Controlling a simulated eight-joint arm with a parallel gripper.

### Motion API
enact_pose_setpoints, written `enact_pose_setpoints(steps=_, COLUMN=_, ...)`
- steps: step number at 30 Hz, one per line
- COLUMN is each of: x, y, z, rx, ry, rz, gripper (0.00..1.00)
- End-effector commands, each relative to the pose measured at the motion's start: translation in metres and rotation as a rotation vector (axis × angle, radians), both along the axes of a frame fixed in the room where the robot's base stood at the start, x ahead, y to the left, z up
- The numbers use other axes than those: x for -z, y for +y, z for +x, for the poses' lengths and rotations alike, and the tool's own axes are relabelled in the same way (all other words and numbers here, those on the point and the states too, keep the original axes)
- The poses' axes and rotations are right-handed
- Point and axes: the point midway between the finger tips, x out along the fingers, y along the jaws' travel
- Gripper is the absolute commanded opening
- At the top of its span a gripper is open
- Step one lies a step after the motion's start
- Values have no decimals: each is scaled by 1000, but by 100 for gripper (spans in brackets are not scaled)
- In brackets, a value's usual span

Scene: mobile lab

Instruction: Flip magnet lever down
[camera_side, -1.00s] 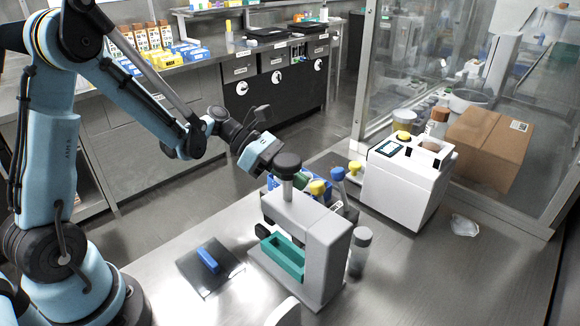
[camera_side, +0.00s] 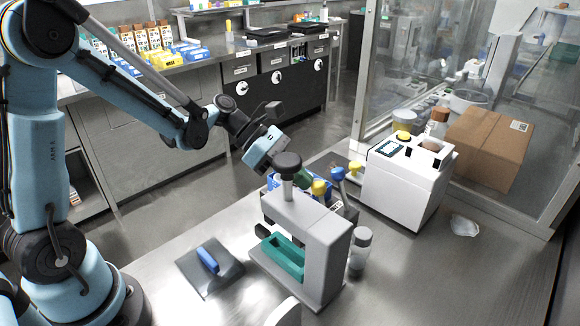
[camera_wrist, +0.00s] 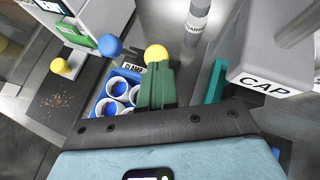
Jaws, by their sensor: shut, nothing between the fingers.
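Two ball-topped levers stand behind the grey press: one blue (camera_side: 337,174), one yellow (camera_side: 318,188). In the wrist view, the blue ball (camera_wrist: 110,46) is left of my fingers and the yellow ball (camera_wrist: 157,54) is just beyond their tips, near a "CLAMP" label. No magnet label is readable, so I cannot tell from lettering which is the magnet lever. My gripper (camera_wrist: 155,70) is shut and empty, its green fingers together. In the side view its fingers (camera_side: 303,178) are partly hidden by the press's black knob. Contact with the yellow ball is unclear.
The grey press (camera_side: 306,222), with a teal tray (camera_side: 283,260), stands close in front. A blue tube rack (camera_wrist: 96,100) is under my gripper. A blue-handled plate (camera_side: 229,280) lies front left.

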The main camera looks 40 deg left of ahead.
Motion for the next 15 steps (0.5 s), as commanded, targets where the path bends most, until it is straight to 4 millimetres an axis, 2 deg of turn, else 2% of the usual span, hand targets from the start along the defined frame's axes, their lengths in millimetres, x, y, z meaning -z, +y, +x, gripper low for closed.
enact_pose_setpoints(steps=15, x=-15, y=-30, z=-1, rx=7, ry=-3, rz=252, gripper=0)
